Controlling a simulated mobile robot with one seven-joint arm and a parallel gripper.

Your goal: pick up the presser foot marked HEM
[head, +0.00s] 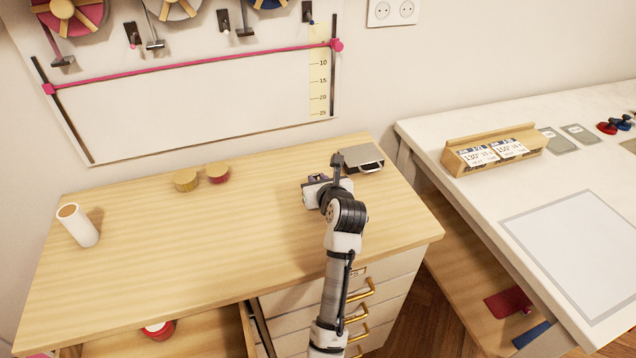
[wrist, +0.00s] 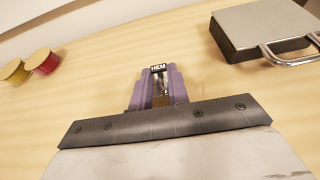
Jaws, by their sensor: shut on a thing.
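The presser foot marked HEM (wrist: 159,72) shows in the wrist view, with its black label and white letters between the purple fingers of my gripper (wrist: 158,88). My gripper is shut on it. In the head view my gripper (head: 312,186) is over the right part of the wooden cabinet top (head: 130,250). The foot is too small to make out there. I cannot tell whether the foot touches the wood or is held just above it.
A grey metal box with a handle (head: 362,158) stands close to the right of my gripper. Yellow (head: 186,180) and red (head: 218,173) spools are at the back. A white roll (head: 78,226) stands at the left. A drawer (head: 250,325) is open below. The middle of the top is clear.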

